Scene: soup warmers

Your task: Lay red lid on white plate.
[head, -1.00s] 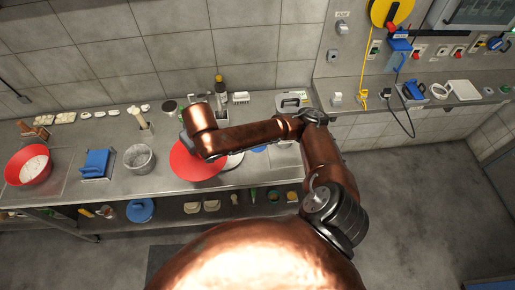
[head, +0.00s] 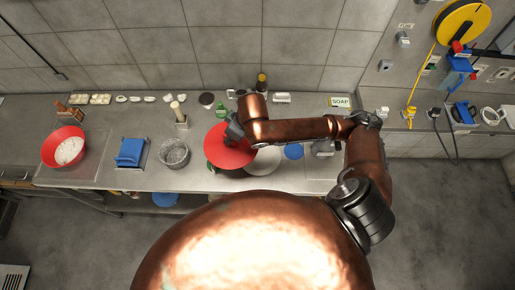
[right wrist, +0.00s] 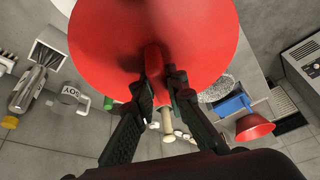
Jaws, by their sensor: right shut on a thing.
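The red lid (head: 227,148) is a wide round disc above the steel counter in the head view. My right gripper (right wrist: 158,76) is shut on its red knob in the right wrist view, where the lid (right wrist: 110,35) fills the upper middle. In the head view the right gripper (head: 234,130) is partly hidden by my arm. The white plate (head: 264,163) lies flat on the counter just right of the lid, which overlaps its left edge in the picture. A dark round pot rim (head: 232,173) shows below the lid. My left gripper is not in view.
A blue disc (head: 294,151) lies right of the plate. Bottles and small items line the wall. Bare counter shows between the metal pot and the lid.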

